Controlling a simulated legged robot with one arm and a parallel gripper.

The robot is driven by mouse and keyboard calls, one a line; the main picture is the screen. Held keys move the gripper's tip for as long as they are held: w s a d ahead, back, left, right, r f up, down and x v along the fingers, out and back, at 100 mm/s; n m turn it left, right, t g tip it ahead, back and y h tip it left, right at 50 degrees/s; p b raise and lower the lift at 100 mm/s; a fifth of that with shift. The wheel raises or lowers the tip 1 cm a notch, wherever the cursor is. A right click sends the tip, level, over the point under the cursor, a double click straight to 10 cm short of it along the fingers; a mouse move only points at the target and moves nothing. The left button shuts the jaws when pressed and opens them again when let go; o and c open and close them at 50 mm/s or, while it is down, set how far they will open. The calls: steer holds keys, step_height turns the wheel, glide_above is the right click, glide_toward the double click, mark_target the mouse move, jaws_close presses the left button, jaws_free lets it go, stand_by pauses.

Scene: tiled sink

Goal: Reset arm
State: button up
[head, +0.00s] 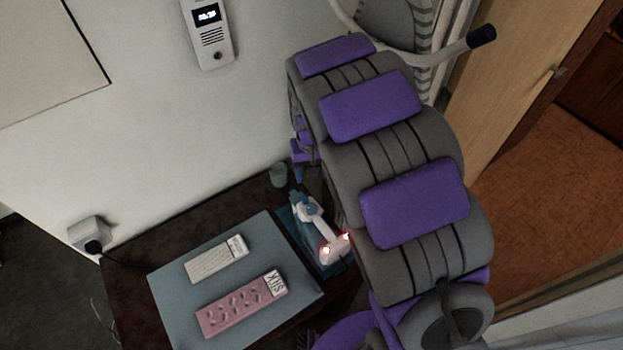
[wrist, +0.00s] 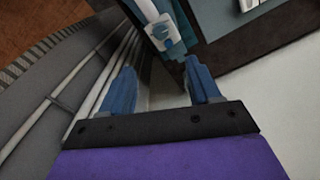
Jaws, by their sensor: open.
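My gripper shows in the wrist view (wrist: 165,85) with two blue fingers spread apart on a black and purple base. Nothing is between the fingers. In the head view, small blue and purple parts, likely my gripper (head: 299,160), show above the far edge of the dark table, beside a wide grey and purple form. That form hides most of my arm. The white and blue device (head: 318,228) stands on a teal tray on the table. It also shows beyond the fingertips in the wrist view (wrist: 163,32), apart from them.
The dark table (head: 130,275) bears a grey-blue mat (head: 180,325) with a pale bar (head: 216,259) and a pink bar (head: 240,304). A small cup (head: 278,174) stands at its far edge. A wall intercom (head: 208,35) and a socket (head: 90,235) are on the wall.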

steer(key=shift+r, duration=0.4)
steer(key=s+d+r+m, duration=0.1)
steer(key=s+d+r, duration=0.75)
steer(key=s, duration=0.35)
steer(key=s+d+r+g, duration=0.1)
steer(key=s+d, duration=0.1)
steer(key=s, duration=0.8)
steer(key=s+d+r+m, duration=0.1)
steer(key=s+d+r, duration=0.1)
steer(key=s, duration=0.8)
steer(key=shift+d+g, duration=0.4)
steer(key=shift+d, duration=0.25)
